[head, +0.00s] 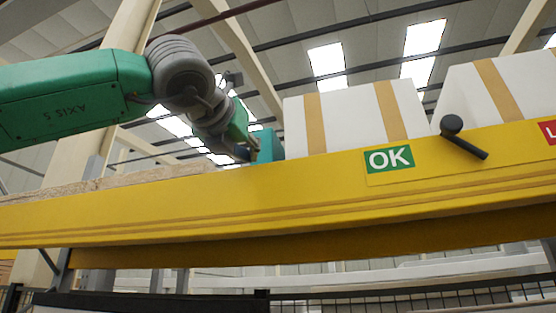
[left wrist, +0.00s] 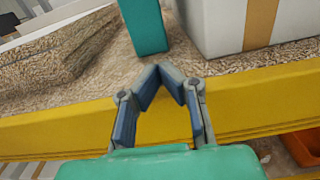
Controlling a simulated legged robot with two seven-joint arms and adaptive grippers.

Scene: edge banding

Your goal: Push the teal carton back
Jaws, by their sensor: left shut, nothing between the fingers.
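The teal carton (head: 270,145) stands upright on the shelf, just left of a white box with tan bands. In the left wrist view the carton (left wrist: 145,24) rises from the chipboard deck beyond my fingers, and its top is cut off. My left gripper (left wrist: 161,75) is shut and empty, its fingertips meeting in a point just in front of the carton's base. Whether they touch it I cannot tell. In the head view the left gripper (head: 246,150) is at the carton's left side, partly hidden behind the yellow beam. My right gripper is not in view.
White tan-banded boxes (head: 345,120) stand close on the carton's right. A yellow beam (head: 300,200) with a green OK label (head: 390,159) and a black handle (head: 463,138) edges the shelf.

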